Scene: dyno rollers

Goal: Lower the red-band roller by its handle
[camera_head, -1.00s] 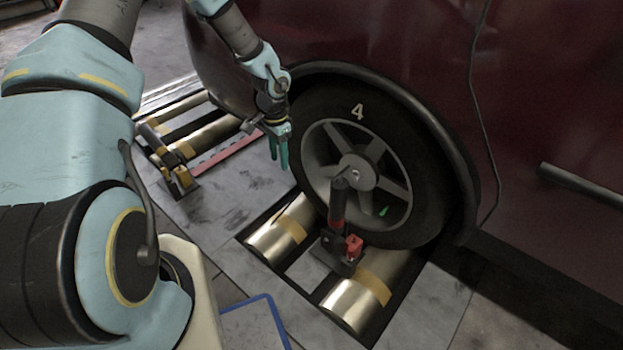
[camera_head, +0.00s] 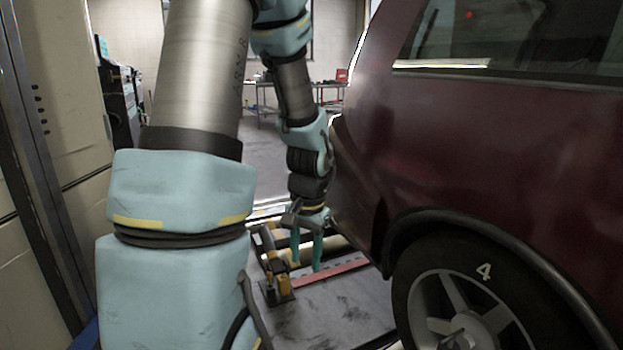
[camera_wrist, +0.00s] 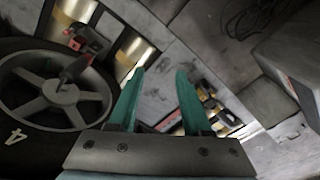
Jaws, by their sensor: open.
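The red-marked handle (camera_wrist: 78,65) shows in the wrist view at the upper left, a dark lever with red parts in front of the wheel's rim. Its brass-coloured roller (camera_wrist: 75,10) is partly visible behind it, with a tan band. The head view does not show this handle now. My gripper (camera_wrist: 160,72) has two green fingers spread apart with nothing between them. In the head view my gripper (camera_head: 307,248) hangs fingers down near the yellow-marked handle unit (camera_head: 275,265), apart from the red-marked handle.
The dark red car (camera_head: 480,150) fills the right side, its wheel (camera_head: 465,300) marked 4. A red strip (camera_head: 330,272) lies on the floor plates. A table (camera_head: 300,88) stands far back. Floor between the gripper and wheel looks clear.

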